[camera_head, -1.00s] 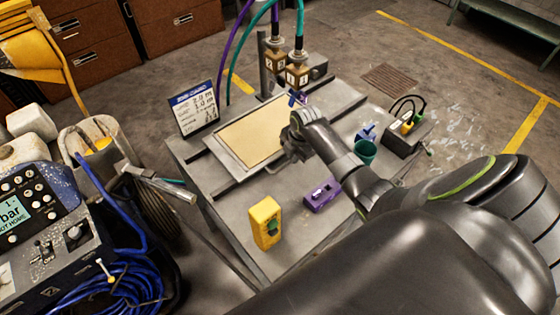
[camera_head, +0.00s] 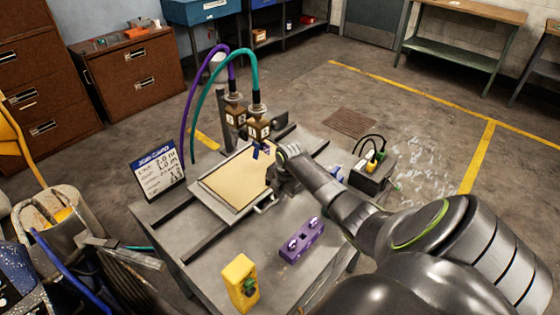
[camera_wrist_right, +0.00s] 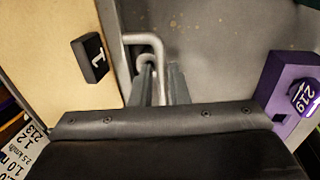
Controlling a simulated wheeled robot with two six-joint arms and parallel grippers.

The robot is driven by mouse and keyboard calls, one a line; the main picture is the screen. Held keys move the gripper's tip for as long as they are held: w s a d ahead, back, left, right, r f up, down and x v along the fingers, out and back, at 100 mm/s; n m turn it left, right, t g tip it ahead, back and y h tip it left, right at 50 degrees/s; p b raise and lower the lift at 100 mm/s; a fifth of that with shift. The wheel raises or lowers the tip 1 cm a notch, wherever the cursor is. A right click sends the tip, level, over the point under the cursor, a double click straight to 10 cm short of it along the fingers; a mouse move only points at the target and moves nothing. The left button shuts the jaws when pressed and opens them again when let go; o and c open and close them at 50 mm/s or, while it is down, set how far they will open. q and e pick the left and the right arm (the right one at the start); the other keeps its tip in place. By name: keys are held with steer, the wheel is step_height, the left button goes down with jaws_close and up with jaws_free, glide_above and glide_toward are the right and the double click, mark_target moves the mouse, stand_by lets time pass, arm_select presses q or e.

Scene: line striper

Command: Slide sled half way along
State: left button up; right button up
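The sled (camera_head: 226,178) is a tan board in a grey frame, lying across the dark rails on the metal table. A pale bent handle (camera_head: 266,206) sticks out of its right side; it also shows in the right wrist view (camera_wrist_right: 140,39). My right gripper (camera_head: 285,178) is at that side. In the wrist view its two fingers (camera_wrist_right: 160,88) stand either side of the handle bar with very little gap, and seem shut on it. A small dark tag (camera_wrist_right: 92,57) lies on the board. Two nozzle blocks (camera_head: 258,128) stand at the sled's far end. My left gripper is not in view.
A white sign card (camera_head: 160,175) stands left of the sled. A dark box with cables (camera_head: 372,172) is at the right.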

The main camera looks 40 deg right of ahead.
steer(key=o, duration=0.3)
steer(key=s+r+b, duration=0.2)
steer(key=s+r, duration=0.1)
steer(key=r, duration=1.4)
steer(key=shift+d, duration=0.2)
steer(key=shift+s, duration=0.1)
